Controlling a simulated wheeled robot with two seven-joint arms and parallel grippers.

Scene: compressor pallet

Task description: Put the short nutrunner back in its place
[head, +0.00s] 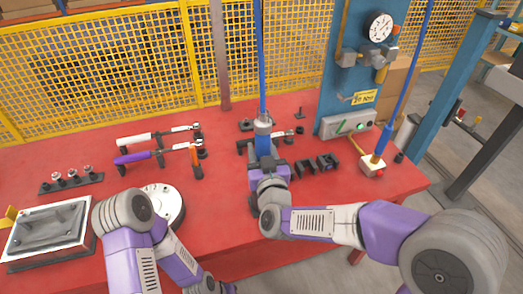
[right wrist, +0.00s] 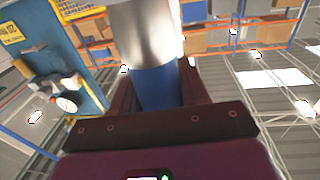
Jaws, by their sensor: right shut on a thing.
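My right gripper (head: 266,172) is shut on an upright tool with a blue body and a grey top, the nutrunner (head: 263,136). In the right wrist view the nutrunner (right wrist: 158,88) stands between dark fingers, blue below and silver above. A blue line runs straight up from its top in the head view. Its lower end is hidden behind my gripper. Black open brackets (head: 316,164) stand on the red table just right of my right gripper.
Two torque wrenches (head: 140,157) lie on stands on the red table (head: 222,192). A socket rack (head: 70,182), a round white part (head: 163,204) and a metal tray (head: 48,232) are at left. A blue post (head: 350,75) with a gauge and a controller box (head: 347,124) stand at right.

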